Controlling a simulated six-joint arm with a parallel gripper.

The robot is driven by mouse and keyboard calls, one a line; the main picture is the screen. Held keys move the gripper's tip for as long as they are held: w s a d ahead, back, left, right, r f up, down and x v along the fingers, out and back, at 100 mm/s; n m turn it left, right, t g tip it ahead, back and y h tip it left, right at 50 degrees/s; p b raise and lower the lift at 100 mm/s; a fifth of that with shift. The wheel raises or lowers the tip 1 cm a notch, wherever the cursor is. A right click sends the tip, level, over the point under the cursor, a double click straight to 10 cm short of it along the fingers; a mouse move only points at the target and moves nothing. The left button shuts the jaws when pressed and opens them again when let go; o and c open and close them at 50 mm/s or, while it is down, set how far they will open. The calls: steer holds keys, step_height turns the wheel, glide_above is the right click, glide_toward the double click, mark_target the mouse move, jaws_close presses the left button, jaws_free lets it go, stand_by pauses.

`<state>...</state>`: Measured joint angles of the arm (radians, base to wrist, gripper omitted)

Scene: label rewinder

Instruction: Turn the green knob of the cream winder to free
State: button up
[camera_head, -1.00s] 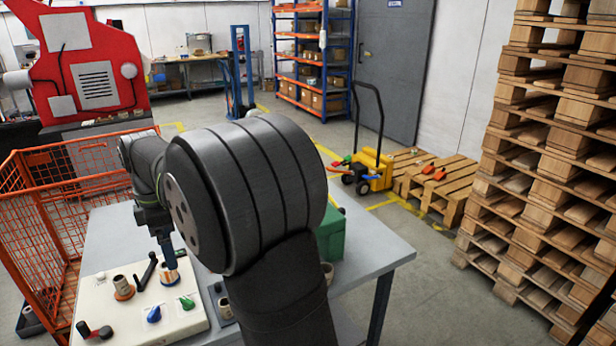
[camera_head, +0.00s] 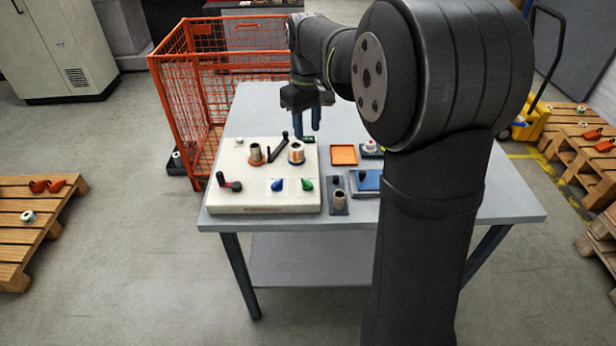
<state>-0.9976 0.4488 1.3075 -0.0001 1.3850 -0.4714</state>
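The cream winder (camera_head: 240,196) is a flat box on the grey table. Its green knob (camera_head: 307,184) is at the front right of the top face, with a blue knob (camera_head: 277,185) to its left. The knob's markings are too small to read. My gripper (camera_head: 307,122) has two blue fingers pointing down with a gap between them, and nothing shows in it. It is beyond the green knob in the picture, near the winder's back right corner, apart from the knob.
Behind the knobs stand a spool with a white roll (camera_head: 296,152), a brown spool (camera_head: 256,154) and a black crank lever (camera_head: 278,146). A red-and-black handle (camera_head: 230,182) is at left. Right are an orange tray (camera_head: 344,155) and a blue block (camera_head: 366,181). An orange mesh cage (camera_head: 188,110) stands behind.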

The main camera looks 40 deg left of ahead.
mark_target(307, 181)
steer(key=shift+m, duration=0.4)
step_height(307, 181, down, 18)
steer(key=shift+r, duration=0.25)
steer(key=shift+c, duration=0.2)
jaws_close()
